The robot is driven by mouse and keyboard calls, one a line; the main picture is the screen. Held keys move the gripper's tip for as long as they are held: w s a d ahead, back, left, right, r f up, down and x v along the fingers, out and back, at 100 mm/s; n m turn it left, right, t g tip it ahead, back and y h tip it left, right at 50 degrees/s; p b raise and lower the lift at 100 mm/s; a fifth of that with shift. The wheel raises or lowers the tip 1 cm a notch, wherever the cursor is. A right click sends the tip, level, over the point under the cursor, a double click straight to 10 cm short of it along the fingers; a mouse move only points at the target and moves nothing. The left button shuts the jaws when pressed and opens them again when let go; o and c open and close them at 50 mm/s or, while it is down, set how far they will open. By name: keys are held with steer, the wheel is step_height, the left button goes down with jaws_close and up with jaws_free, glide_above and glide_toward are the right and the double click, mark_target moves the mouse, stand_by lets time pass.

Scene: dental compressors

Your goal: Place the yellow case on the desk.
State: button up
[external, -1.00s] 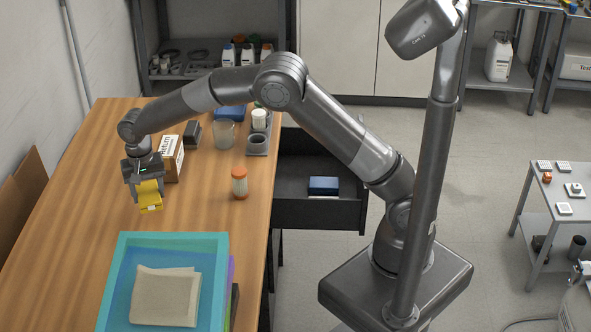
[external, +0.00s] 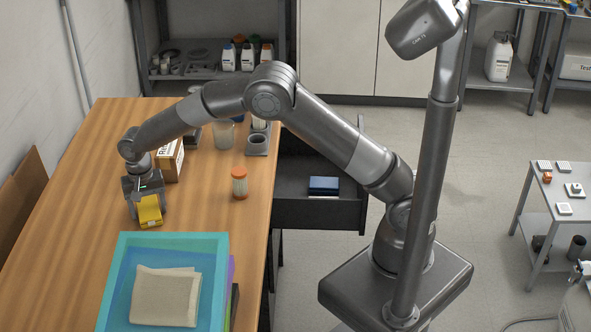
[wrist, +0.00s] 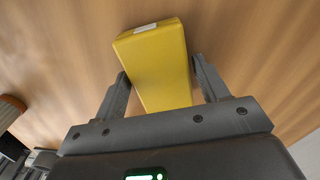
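The yellow case (external: 149,211) rests on the wooden desk (external: 204,215), just beyond the teal tray. In the wrist view the case (wrist: 158,62) stands between my fingers, with a pale label on its far end. My gripper (external: 147,207) points down over it, one finger on each side. In the wrist view narrow gaps show between the case and the fingers of my gripper (wrist: 160,68), so it looks open. The underside of the case is hidden.
A teal tray (external: 220,262) with a folded cloth (external: 165,296) is close in front. A carton (external: 170,160) stands behind my gripper. An orange-capped jar (external: 240,184) is to the right. The desk's left side is clear; an open drawer (external: 320,214) is beyond its right edge.

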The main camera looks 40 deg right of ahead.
mark_target(142, 209)
steer(key=shift+o, duration=1)
step_height(142, 209, up, 12)
steer(key=shift+r, duration=0.2)
